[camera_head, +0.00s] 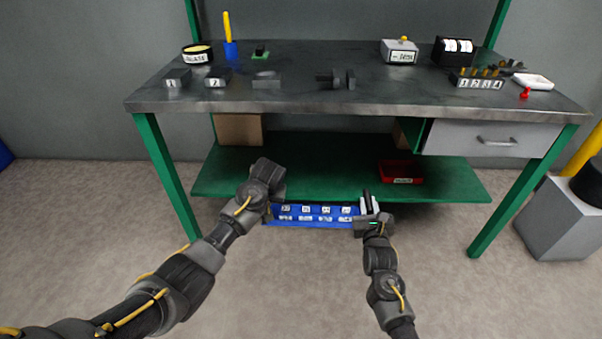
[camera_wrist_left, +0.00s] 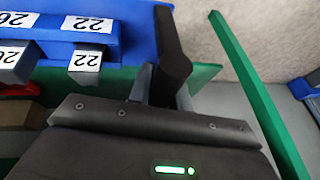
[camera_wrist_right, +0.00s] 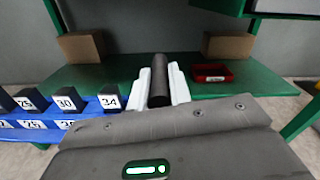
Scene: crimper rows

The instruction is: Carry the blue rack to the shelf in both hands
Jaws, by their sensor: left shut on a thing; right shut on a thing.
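The blue rack (camera_head: 315,221) has white number labels along its front and hangs between my two grippers, at the front edge of the green lower shelf (camera_head: 330,176). My left gripper (camera_head: 268,190) is shut on the rack's left end. In the left wrist view the rack (camera_wrist_left: 118,42) shows labels 22 and 26 beside a dark upright bar between the fingers. My right gripper (camera_head: 368,207) is shut at the rack's right end, its pale fingers around a dark bar. In the right wrist view the rack (camera_wrist_right: 90,112) carries dark blocks labelled 30 and 34.
A red bin (camera_head: 401,172) sits on the lower shelf's right side. Cardboard boxes (camera_head: 238,129) stand at the back of it. The metal benchtop (camera_head: 310,95) above holds several small items. A grey drawer (camera_head: 490,139) hangs at right. The shelf's middle is clear.

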